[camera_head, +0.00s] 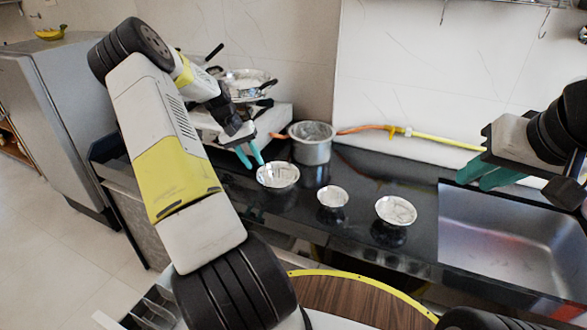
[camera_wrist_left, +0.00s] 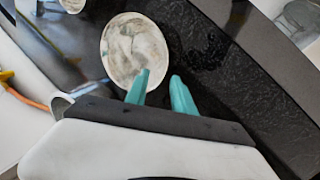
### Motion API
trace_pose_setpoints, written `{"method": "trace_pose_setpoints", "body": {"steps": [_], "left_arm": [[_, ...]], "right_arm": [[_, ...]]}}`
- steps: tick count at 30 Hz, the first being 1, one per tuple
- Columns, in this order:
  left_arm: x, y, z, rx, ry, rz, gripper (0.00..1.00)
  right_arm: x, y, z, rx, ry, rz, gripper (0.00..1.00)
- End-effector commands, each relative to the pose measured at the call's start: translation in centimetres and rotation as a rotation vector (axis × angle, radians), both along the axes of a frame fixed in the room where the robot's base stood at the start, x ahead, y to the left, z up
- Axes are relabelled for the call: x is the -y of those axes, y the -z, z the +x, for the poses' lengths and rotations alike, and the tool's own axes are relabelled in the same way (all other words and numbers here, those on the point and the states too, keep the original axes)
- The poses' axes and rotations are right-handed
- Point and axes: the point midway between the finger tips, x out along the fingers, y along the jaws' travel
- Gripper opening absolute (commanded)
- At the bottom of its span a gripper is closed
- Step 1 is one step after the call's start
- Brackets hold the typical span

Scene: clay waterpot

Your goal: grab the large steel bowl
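The large steel bowl (camera_head: 278,175) stands upright on the black counter, the leftmost of three bowls in the head view. In the left wrist view the large steel bowl (camera_wrist_left: 132,42) lies just beyond the fingers. My left gripper (camera_head: 251,158) is open and empty, its teal fingertips just left of the bowl's rim. In the left wrist view, one finger of my left gripper (camera_wrist_left: 158,82) overlaps the bowl's near edge; I cannot tell if it touches. My right gripper (camera_head: 476,184) hangs near the sink, away from the bowl, with its two fingertips apart and empty.
A small bowl (camera_head: 333,197) and a medium bowl (camera_head: 396,211) stand to the right. A steel pot (camera_head: 312,145) stands behind the large bowl. A pan (camera_head: 245,82) sits on the stove at the back left. The sink (camera_head: 510,240) is at right.

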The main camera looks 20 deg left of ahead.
Motion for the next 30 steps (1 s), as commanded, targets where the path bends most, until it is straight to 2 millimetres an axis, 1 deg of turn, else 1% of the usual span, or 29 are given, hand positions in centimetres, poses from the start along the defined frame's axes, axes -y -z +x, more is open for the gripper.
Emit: {"method": "trace_pose_setpoints", "body": {"steps": [1, 3, 10, 15, 18, 25, 27, 29, 30], "left_arm": [[0.1, 0.8, 0.1, -0.002, -0.002, -0.006, 0.3], [0.3, 1.6, 0.3, -0.003, 0.0, -0.006, 0.3], [1.1, 3.6, 0.3, -0.004, -0.001, -0.007, 0.3], [2.1, 6.1, 0.4, -0.004, 0.0, -0.007, 0.3], [2.4, 7.0, 0.6, -0.003, 0.001, -0.005, 0.3], [2.5, 7.2, 0.6, -0.002, -0.001, -0.004, 0.3], [2.5, 7.1, 0.6, -0.002, -0.001, -0.004, 0.16], [2.5, 7.1, 0.6, -0.001, -0.001, -0.004, 0.04], [2.5, 7.1, 0.6, -0.001, -0.001, -0.004, 0.0]], "right_arm": [[0.0, 0.0, 0.0, 0.0, 0.0, 0.0, 0.27], [0.0, 0.0, 0.0, 0.0, 0.0, 0.0, 0.27], [0.0, 0.0, 0.0, -0.001, 0.0, 0.0, 0.27], [0.0, 0.0, 0.0, -0.001, 0.0, 0.0, 0.27], [0.0, 0.0, 0.0, -0.001, 0.0, 0.0, 0.27], [0.0, 0.0, 0.0, -0.001, 0.0, 0.0, 0.27], [0.0, 0.0, 0.0, -0.001, 0.0, 0.0, 0.27], [0.0, 0.0, 0.0, -0.001, 0.0, 0.0, 0.27], [0.0, 0.0, 0.0, -0.001, 0.0, 0.0, 0.27]]}}
